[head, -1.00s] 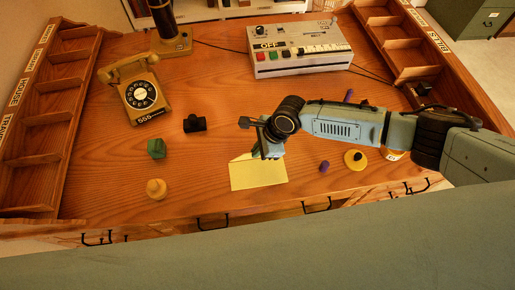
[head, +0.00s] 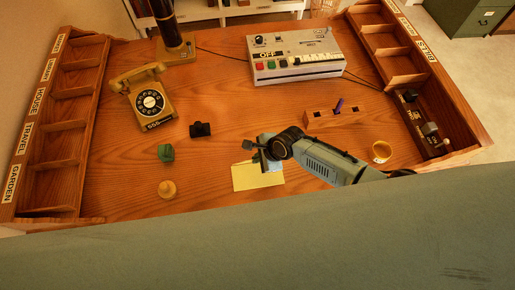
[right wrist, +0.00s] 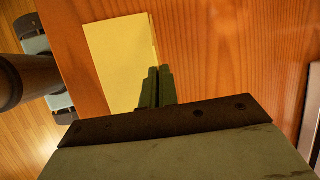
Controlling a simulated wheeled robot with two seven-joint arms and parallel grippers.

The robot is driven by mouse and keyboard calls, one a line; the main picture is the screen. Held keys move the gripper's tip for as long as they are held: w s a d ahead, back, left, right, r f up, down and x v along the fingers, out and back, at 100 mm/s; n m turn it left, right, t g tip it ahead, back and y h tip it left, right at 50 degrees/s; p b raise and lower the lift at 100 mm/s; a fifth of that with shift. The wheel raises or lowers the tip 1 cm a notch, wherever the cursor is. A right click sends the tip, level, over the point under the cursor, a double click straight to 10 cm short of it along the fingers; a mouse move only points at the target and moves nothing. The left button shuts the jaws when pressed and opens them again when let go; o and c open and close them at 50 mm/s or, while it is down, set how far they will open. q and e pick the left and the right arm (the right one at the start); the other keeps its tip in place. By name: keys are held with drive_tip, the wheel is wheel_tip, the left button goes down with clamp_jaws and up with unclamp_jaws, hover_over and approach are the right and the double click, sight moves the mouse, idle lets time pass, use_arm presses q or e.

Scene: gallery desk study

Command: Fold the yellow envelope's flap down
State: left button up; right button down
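The yellow envelope (head: 258,181) lies flat on the wooden desk near its front edge. It also shows in the right wrist view (right wrist: 118,60), with a thin line or narrow strip along its right edge; I cannot tell clearly how the flap lies. My right gripper (head: 258,150) is over the envelope's far edge and hides part of it. In the right wrist view its two fingers (right wrist: 157,86) are close together, with their tips at the envelope's right edge and nothing clearly held between them. My left gripper is not in view.
A yellow stamp-like knob (head: 167,189), green block (head: 166,153) and small black object (head: 200,130) are left of the envelope. The telephone (head: 149,101), control box (head: 295,58), wooden block (head: 330,116) and yellow cup (head: 381,151) stand around. Shelves (head: 75,120) edge the desk.

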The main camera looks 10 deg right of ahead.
drive_tip(key=shift+s+t+p, duration=0.35)
drive_tip(key=shift+t+p, duration=0.15)
drive_tip(key=shift+p, duration=0.5)
drive_tip(key=shift+s+f+t, duration=0.15)
drive_tip(key=shift+s+t, duration=0.05)
drive_tip(key=shift+t, duration=0.1)
drive_tip(key=shift+s+f+n+t, duration=0.25)
drive_tip(key=shift+n+t, duration=0.05)
drive_tip(key=shift+t, duration=0.4)
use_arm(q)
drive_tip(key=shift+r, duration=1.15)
use_arm(e)
drive_tip(key=shift+s+f+t, duration=0.15)
drive_tip(key=shift+s+t, duration=0.1)
drive_tip(key=shift+t, duration=0.55)
use_arm(q)
drive_tip(key=shift+b, duration=0.3)
use_arm(e)
drive_tip(key=shift+n, duration=0.3)
drive_tip(key=c, duration=1.6)
unclamp_jaws()
drive_tip(key=shift+c, duration=0.2)
